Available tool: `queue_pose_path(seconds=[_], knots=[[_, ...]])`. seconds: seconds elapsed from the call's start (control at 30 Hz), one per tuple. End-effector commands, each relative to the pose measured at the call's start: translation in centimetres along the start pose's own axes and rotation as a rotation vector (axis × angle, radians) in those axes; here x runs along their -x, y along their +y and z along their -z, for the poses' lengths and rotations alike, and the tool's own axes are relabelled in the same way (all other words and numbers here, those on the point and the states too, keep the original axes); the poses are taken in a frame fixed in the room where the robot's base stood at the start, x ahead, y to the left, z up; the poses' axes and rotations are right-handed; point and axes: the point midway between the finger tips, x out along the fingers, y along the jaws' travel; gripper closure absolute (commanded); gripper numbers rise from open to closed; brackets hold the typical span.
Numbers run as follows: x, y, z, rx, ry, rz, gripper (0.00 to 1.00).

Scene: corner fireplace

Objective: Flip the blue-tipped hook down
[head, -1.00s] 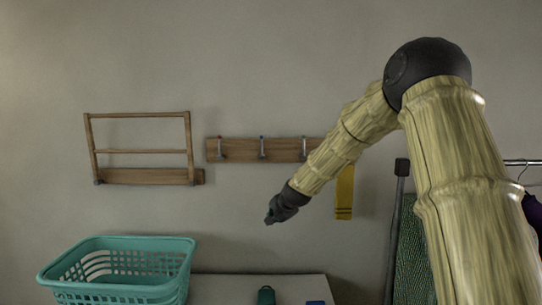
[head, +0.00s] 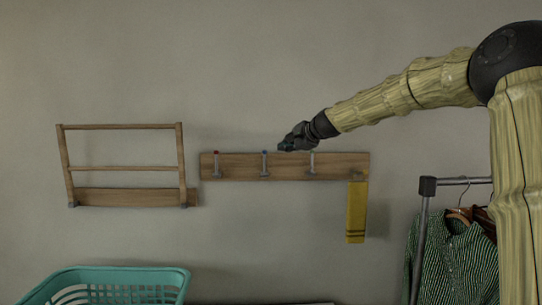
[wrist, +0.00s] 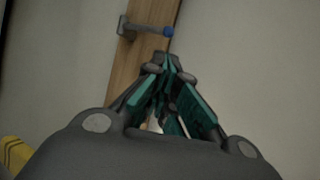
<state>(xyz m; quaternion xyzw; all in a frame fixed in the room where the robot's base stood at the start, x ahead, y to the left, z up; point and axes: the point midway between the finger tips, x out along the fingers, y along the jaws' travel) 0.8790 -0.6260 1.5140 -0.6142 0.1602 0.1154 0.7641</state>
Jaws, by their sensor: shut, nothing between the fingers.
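The blue-tipped hook (head: 264,163) is on the wooden wall rail (head: 340,166), second from the left, with its blue tip at the top. In the wrist view the blue-tipped hook (wrist: 148,29) shows just beyond my fingertips, sticking out from the rail (wrist: 128,75). My gripper (head: 285,147) is shut and empty, near the rail's top edge, just right of the blue tip. In the wrist view my gripper (wrist: 168,60) has its fingers together, and they look apart from the hook.
A red-tipped hook (head: 216,164) is left of it and a grey hook (head: 311,163) right. A yellow cloth (head: 356,210) hangs at the rail's right end. A wooden rack (head: 125,168), teal basket (head: 110,275) and clothes rail (head: 428,187) with a shirt (head: 455,255) stand around.

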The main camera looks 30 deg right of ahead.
Motion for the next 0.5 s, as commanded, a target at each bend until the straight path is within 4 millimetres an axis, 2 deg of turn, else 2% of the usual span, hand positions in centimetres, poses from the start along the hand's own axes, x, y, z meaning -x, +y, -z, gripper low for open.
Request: queue_pose_path(seconds=[0.27, 0.5], knots=[[0.7, 0.1, 1.8, -0.007, 0.019, 0.002, 1.00], [-0.5, 0.1, 1.9, -0.008, 0.020, 0.000, 1.00]])
